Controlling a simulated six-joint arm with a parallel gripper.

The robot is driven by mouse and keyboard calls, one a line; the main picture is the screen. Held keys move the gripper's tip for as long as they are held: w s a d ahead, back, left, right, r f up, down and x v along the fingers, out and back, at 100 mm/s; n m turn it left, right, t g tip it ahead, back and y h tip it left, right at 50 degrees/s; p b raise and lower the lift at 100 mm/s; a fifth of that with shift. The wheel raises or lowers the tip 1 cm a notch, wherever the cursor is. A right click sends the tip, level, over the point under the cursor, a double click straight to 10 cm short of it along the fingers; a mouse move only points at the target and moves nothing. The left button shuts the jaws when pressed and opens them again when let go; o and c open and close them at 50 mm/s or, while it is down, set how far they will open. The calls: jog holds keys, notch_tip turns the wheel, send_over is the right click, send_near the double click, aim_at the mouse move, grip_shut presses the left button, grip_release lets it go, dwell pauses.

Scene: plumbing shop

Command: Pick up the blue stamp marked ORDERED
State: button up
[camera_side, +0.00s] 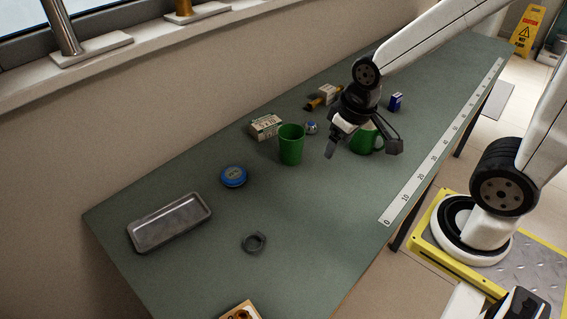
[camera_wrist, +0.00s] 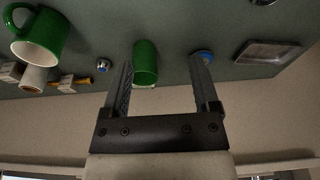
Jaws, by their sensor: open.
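A small upright blue block (camera_side: 396,102) with a pale patch stands right of my gripper in the side view. It may be the stamp, but no marking is readable, and I cannot find it in the wrist view. A round blue lidded tin (camera_side: 233,176) lies farther left; it also shows in the wrist view (camera_wrist: 202,57). My gripper (camera_side: 361,148) is open and empty above the table, in front of part of a green mug (camera_side: 366,141). In the wrist view, a green cup (camera_wrist: 145,62) shows between the fingers of my gripper (camera_wrist: 161,75).
A green cup (camera_side: 291,145), a small box (camera_side: 265,127) and a small blue-and-white item (camera_side: 311,127) stand left of my gripper. A metal tray (camera_side: 170,222) and a dark ring (camera_side: 254,243) lie nearer. A ruler strip (camera_side: 440,150) runs along the right edge. The near tabletop is mostly clear.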

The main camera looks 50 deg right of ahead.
jog(key=w+d+r+m+h, duration=0.1)
jog(key=w+d+r+m, duration=0.15)
jog(key=w+d, duration=0.2)
jog(key=w+d+r+m, duration=0.1)
jog(key=w+d+m, duration=0.25)
jog(key=d, duration=0.25)
jog(key=m+g+h, duration=0.3)
jog(key=m, duration=1)
send_over(397, 95)
jog(key=a, duration=0.2)
jog(key=f, duration=0.2)
jog(key=shift+h, duration=0.3)
jog(key=shift+s+d+f, duration=0.1)
jog(key=shift+d+f, duration=0.05)
jog(key=shift+f, duration=2.05)
jog(key=shift+d+f, duration=0.15)
jog(key=shift+f, duration=2)
jog(key=shift+s+d+f, duration=0.1)
jog(key=shift+d+f, duration=0.05)
jog(key=shift+f, duration=2.05)
jog(key=shift+w+x, duration=0.1)
jog(key=shift+x, duration=1.2)
jog(key=shift+w+x, duration=0.15)
jog(key=shift+x, duration=1.15)
